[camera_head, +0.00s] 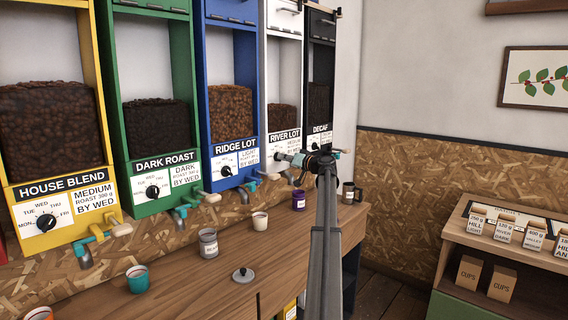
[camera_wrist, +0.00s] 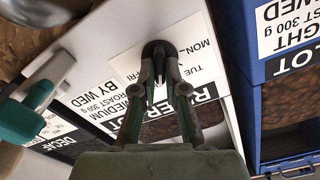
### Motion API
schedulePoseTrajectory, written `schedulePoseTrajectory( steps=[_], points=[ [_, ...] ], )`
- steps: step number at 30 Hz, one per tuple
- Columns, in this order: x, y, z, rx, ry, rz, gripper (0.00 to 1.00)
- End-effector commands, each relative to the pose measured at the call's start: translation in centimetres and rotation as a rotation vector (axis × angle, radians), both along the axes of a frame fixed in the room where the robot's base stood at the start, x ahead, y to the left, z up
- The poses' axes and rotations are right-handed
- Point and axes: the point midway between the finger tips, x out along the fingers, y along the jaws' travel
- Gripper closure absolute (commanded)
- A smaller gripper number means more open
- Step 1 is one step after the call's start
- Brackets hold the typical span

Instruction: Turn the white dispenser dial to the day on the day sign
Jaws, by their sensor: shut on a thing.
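The white dispenser (camera_head: 284,60), marked RIVER LOT, stands between the blue and black ones. Its front carries a white label, "MEDIUM ROAST 300 g BY WED", which shows upside down in the wrist view (camera_wrist: 110,95). Its black dial (camera_wrist: 157,48) sits on a plate with day names; MON, TUE and FRI are partly readable. My gripper (camera_wrist: 160,72) is shut on the dial, with one finger on each side. The fingers hide part of the plate, and I cannot tell which day the dial points to. In the head view my gripper (camera_head: 286,157) covers most of this dial.
The blue dispenser (camera_head: 231,85) is on the left and the black one (camera_head: 319,60) on the right. Teal-handled taps jut out below the dispensers; one tap (camera_wrist: 25,110) is close in the wrist view. Several cups stand on the wooden counter (camera_head: 190,290) below.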

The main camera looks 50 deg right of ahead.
Motion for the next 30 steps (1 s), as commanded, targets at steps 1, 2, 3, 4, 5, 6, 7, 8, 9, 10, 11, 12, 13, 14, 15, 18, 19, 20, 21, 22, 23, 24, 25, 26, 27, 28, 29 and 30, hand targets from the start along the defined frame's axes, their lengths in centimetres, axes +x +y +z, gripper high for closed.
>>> schedulePoseTrajectory(
  steps=[1, 2, 3, 4, 5, 6, 7, 8, 9, 10, 11, 12, 13, 14, 15, 18, 19, 20, 21, 22, 23, 24, 25, 26, 27, 28, 29, 30],
  points=[
    [0.02, -0.06, -0.23, 0.045, -0.003, 0.000, 1.00],
    [0.02, -0.06, -0.22, 0.074, -0.005, 0.000, 1.00],
    [0.01, -0.08, -0.21, 0.111, -0.008, 0.000, 1.00],
    [0.01, -0.08, -0.20, 0.140, -0.009, 0.000, 1.00],
    [0.00, -0.09, -0.19, 0.169, -0.011, 0.000, 1.00],
    [0.00, -0.09, -0.18, 0.206, -0.014, 0.000, 1.00],
    [0.00, -0.10, -0.16, 0.234, -0.016, 0.000, 1.00],
    [0.00, -0.10, -0.15, 0.263, -0.018, 0.000, 1.00],
    [0.00, -0.12, -0.14, 0.300, -0.021, -0.001, 1.00],
    [-0.01, -0.12, -0.14, 0.329, -0.022, 0.000, 1.00],
    [-0.01, -0.13, -0.12, 0.358, -0.025, -0.001, 1.00],
    [-0.01, -0.14, -0.12, 0.396, -0.027, 0.000, 1.00],
    [-0.01, -0.14, -0.12, 0.424, -0.029, 0.000, 1.00],
    [-0.01, -0.15, -0.11, 0.453, -0.030, 0.000, 1.00],
    [-0.01, -0.15, -0.10, 0.490, -0.033, 0.000, 1.00],
    [-0.02, -0.16, -0.09, 0.582, -0.039, 0.000, 1.00],
    [-0.01, -0.17, -0.10, 0.609, -0.041, 0.000, 1.00],
    [-0.02, -0.17, -0.10, 0.635, -0.043, 0.000, 1.00],
    [-0.01, -0.18, -0.10, 0.667, -0.045, 0.000, 1.00],
    [-0.02, -0.18, -0.10, 0.692, -0.047, 0.000, 1.00],
    [-0.02, -0.18, -0.11, 0.714, -0.048, 0.000, 1.00],
    [-0.02, -0.19, -0.12, 0.744, -0.050, 0.000, 1.00],
    [-0.02, -0.19, -0.12, 0.765, -0.051, 0.000, 1.00],
    [-0.02, -0.19, -0.13, 0.785, -0.053, 0.000, 1.00],
    [-0.02, -0.19, -0.14, 0.809, -0.054, 0.000, 1.00],
    [-0.01, -0.19, -0.14, 0.826, -0.056, 0.000, 1.00],
    [-0.02, -0.20, -0.14, 0.842, -0.057, 0.000, 1.00],
    [-0.01, -0.20, -0.16, 0.861, -0.058, 0.000, 1.00]
  ],
)
